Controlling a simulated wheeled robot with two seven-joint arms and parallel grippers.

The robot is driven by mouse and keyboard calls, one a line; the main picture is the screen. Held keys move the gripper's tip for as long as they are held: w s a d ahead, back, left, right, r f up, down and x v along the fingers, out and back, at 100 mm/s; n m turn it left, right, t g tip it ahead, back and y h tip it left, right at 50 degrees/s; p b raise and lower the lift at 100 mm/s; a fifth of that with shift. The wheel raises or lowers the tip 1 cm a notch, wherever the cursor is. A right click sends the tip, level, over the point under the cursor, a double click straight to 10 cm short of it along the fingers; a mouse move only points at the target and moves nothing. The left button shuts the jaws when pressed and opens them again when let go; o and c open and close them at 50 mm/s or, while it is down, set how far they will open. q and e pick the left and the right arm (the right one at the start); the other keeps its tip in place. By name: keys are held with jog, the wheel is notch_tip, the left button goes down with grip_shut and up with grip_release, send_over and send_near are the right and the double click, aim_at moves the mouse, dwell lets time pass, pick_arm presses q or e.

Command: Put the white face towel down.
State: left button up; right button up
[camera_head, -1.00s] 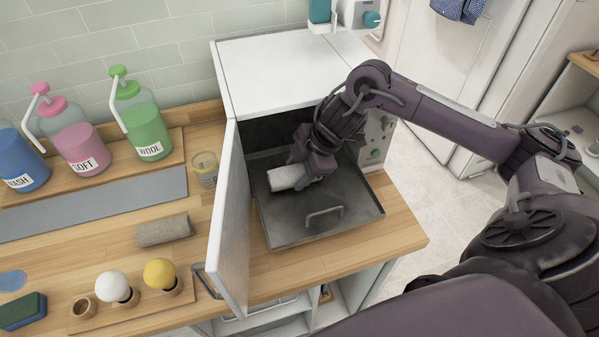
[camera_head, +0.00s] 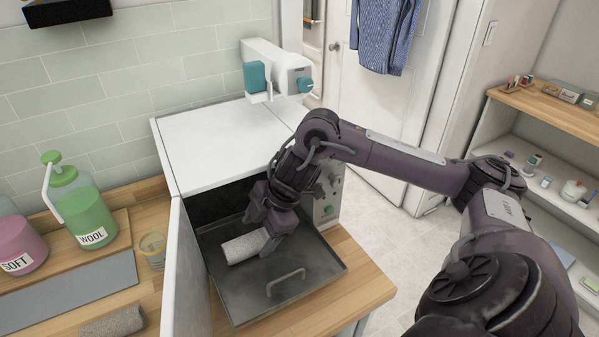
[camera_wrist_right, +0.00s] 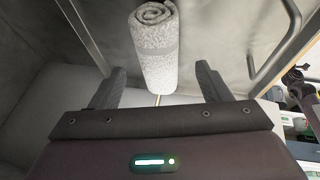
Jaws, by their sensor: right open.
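The white face towel (camera_head: 245,247), rolled up, lies on the dark metal tray (camera_head: 322,262) that is pulled out of the white box-like machine. In the right wrist view the towel (camera_wrist_right: 155,50) shows its spiral end and lies ahead of and between the two fingers. My right gripper (camera_head: 262,236) is at the towel's right end in the head view, pointing down. Its fingers (camera_wrist_right: 163,88) are spread apart on either side of the towel with gaps, so it is open. My left gripper is not in view.
The machine (camera_head: 225,140) has its white door (camera_head: 188,275) swung open on the left. The tray has a front handle (camera_head: 286,282).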

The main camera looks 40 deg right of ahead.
jog(key=s+d+b, duration=0.1)
jog(key=s+d, duration=0.1)
jog(key=s+d+b, duration=0.1)
jog(key=d, duration=0.1)
jog(key=shift+s+d+f, duration=0.1)
jog(key=shift+s+f, duration=0.25)
jog(key=shift+f, duration=0.05)
jog(key=shift+s+d+r+b, duration=0.1)
jog(key=shift+s+d+b, duration=1.15)
jog(key=shift+d+b, duration=0.05)
jog(key=shift+s+d+r+b, duration=0.1)
jog(key=shift+s+d+b, duration=0.3)
jog(key=shift+s+d, duration=0.5)
jog(key=shift+r, duration=0.1)
